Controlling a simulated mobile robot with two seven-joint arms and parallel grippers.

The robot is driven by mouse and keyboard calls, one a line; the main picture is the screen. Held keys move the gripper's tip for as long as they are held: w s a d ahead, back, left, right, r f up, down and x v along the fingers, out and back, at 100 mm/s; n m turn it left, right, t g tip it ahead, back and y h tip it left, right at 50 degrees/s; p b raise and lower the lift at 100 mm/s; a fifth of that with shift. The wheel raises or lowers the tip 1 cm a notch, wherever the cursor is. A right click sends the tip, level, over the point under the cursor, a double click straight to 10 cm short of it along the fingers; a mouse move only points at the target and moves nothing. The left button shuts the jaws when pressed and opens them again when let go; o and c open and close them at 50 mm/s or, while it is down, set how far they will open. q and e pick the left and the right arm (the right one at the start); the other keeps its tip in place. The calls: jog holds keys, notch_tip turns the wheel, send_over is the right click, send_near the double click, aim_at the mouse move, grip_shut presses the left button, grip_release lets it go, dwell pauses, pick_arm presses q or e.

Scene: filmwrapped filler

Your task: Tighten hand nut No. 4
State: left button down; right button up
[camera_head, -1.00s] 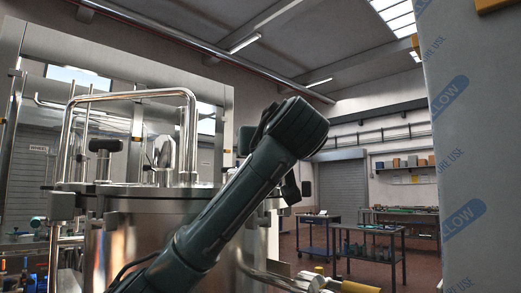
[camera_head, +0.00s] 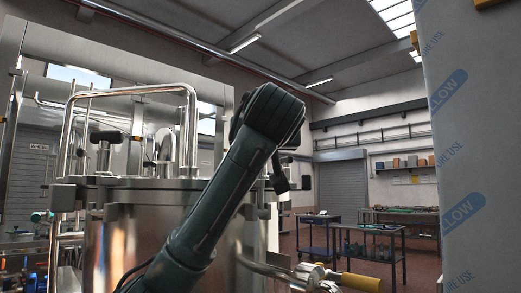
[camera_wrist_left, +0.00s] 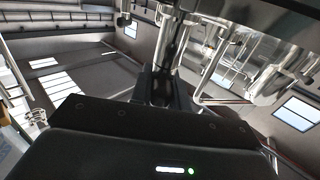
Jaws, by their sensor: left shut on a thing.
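My left gripper (camera_wrist_left: 162,90) shows in the left wrist view with its dark jaws shut on a shiny steel part (camera_wrist_left: 178,30) that rises upward between them. This part may be a hand nut or its stem; no number is readable. In the head view a dark arm link of mine crosses in front of the steel tank (camera_head: 110,240) and hides part of its lid and side. A black-topped fitting (camera_head: 104,137) stands on the lid at the left. My grippers are hidden or outside the head view.
Bent steel pipes (camera_head: 135,92) rise over the tank lid. A steel fitting with a yellow handle (camera_head: 361,282) sticks out at lower right. A film-wrapped panel (camera_head: 470,150) fills the right edge. A work table (camera_head: 368,232) stands farther back.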

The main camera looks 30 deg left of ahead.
pick_arm(q)
jog(key=m+t+h, duration=0.1)
jog(key=h, duration=0.1)
jog(key=m+t+h+b, duration=0.1)
jog(key=h, duration=0.1)
jog(key=shift+f+m, duration=0.2)
jog(key=shift+m, duration=0.1)
jog(key=shift+r+m+h+b, duration=0.1)
jog(key=shift+m+h+b, duration=0.2)
jog(key=shift+m+h, duration=0.65)
jog(key=m+h, duration=0.2)
jog(key=h, duration=0.2)
jog(key=shift+t, duration=0.4)
jog(key=shift+m+h, duration=0.45)
jog(key=shift+h, duration=0.3)
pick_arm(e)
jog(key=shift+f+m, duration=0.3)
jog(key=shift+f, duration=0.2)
pick_arm(q)
jog(key=shift+m+h, duration=0.3)
jog(key=shift+h, duration=0.1)
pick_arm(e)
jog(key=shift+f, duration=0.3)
pick_arm(q)
jog(key=c, duration=1.3)
grip_release()
jog(key=shift+c, duration=0.2)
jog(key=shift+r, duration=0.1)
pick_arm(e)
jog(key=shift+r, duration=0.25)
